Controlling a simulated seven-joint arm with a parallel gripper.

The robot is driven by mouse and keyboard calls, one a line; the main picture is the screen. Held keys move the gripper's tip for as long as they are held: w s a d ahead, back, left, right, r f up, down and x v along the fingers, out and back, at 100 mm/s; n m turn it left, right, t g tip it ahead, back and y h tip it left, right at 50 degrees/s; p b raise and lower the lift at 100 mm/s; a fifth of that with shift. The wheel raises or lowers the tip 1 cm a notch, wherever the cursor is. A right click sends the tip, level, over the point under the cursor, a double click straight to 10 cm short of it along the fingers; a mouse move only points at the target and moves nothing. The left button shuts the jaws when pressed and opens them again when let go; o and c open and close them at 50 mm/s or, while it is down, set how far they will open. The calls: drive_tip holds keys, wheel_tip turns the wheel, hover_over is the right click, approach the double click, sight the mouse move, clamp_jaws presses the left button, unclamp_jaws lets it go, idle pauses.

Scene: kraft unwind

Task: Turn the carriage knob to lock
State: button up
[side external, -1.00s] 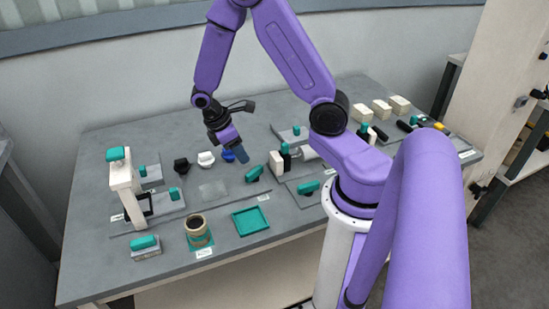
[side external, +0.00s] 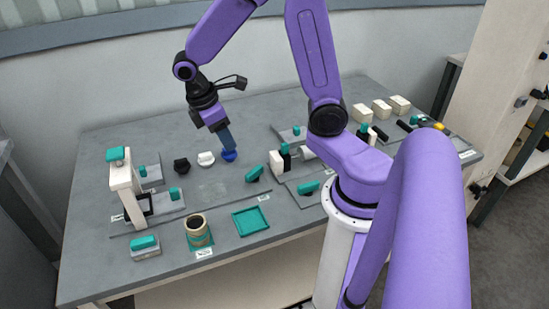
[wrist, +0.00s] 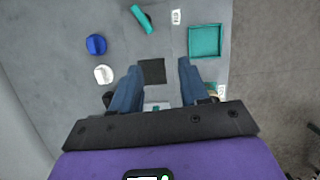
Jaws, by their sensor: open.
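My gripper (side external: 228,148) is open and empty above the table, with blue fingers pointing down. In the wrist view its two fingers (wrist: 159,66) stand well apart with nothing between them. A teal bar-shaped knob (side external: 254,174) sits tilted on the table beside a small label; it also shows in the wrist view (wrist: 142,19), beyond the fingertips. Round blue (wrist: 96,44) and white (wrist: 103,74) knobs and a black knob (side external: 182,165) stand in a row. I cannot tell which knob is the carriage knob, and the label text is unreadable.
A teal tray (side external: 251,220) and a cup-like brown roll (side external: 197,228) are at the front. A white post with a teal top (side external: 120,180) stands at the left. Teal-handled fixtures (side external: 307,188) and cream blocks (side external: 381,108) are to the right. A dark square (wrist: 152,70) lies flat.

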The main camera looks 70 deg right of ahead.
drive_tip(key=s+a+r+n+t+y, duration=0.1)
drive_tip(key=s+a, duration=0.3)
drive_tip(key=s, duration=0.4)
drive_tip(key=s+a+r+n+t+y, duration=0.1)
drive_tip(key=s+a, duration=0.3)
drive_tip(key=s, duration=0.4)
drive_tip(key=shift+s+a+r+n+y, duration=0.15)
drive_tip(key=shift+s+r+n+y, duration=0.25)
drive_tip(key=shift+r, duration=0.5)
drive_tip(key=shift+w, duration=0.1)
